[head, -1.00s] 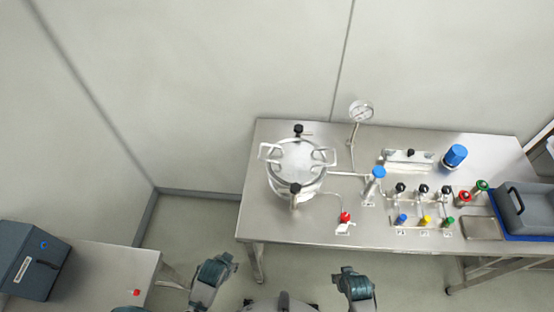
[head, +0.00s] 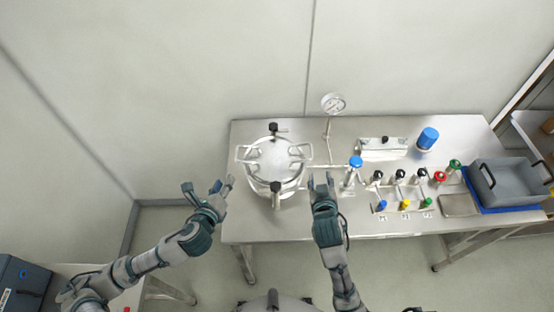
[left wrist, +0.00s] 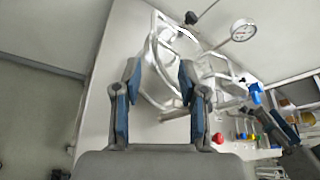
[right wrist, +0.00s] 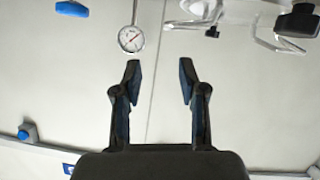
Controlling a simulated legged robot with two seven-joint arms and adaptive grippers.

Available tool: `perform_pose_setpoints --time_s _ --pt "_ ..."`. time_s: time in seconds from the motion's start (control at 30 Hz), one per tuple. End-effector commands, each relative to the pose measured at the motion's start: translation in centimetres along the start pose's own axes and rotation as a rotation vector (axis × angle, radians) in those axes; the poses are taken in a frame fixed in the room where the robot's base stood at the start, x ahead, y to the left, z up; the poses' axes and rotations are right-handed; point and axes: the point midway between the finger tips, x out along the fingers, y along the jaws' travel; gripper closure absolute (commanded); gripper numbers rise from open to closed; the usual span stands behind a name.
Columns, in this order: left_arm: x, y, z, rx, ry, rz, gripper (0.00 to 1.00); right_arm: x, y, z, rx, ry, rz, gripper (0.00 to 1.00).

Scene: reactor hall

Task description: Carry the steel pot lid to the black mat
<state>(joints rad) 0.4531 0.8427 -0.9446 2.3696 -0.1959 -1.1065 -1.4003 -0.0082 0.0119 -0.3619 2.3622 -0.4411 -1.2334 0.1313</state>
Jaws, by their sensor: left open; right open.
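The steel pot lid (head: 270,155) sits on top of the steel pot at the left part of the steel table. It is round and shiny, with a loop handle on each side. Black-knobbed clamps stand at its back (head: 273,128) and front (head: 276,187). My left gripper (head: 209,186) is open and empty, left of the pot and apart from it. In the left wrist view the lid's near handle (left wrist: 151,52) shows beyond the open fingers. My right gripper (head: 320,178) is open and empty, just right of the pot. I see no black mat in these frames.
A pressure gauge (head: 334,104) and a blue-topped valve (head: 355,162) stand right of the pot, near my right gripper. Several coloured valves line the table further right.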

Motion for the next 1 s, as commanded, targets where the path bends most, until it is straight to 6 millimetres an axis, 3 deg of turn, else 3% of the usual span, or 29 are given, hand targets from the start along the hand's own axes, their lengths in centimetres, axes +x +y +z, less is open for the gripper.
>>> perform_pose_setpoints --time_s 0.27,0.7,1.0 --pt "1.3 0.8 0.3 -0.007 -0.001 0.003 0.59 1.3 -0.8 -0.2 -0.008 -0.001 0.0 0.59" --pt "9.8 -0.3 -0.1 -0.002 -0.001 0.003 0.59 9.7 0.3 0.1 0.001 -0.002 -0.002 0.59" --pt "15.1 0.4 0.2 -0.006 -0.001 0.003 0.59 15.1 -0.3 0.2 -0.004 -0.008 0.001 0.59"
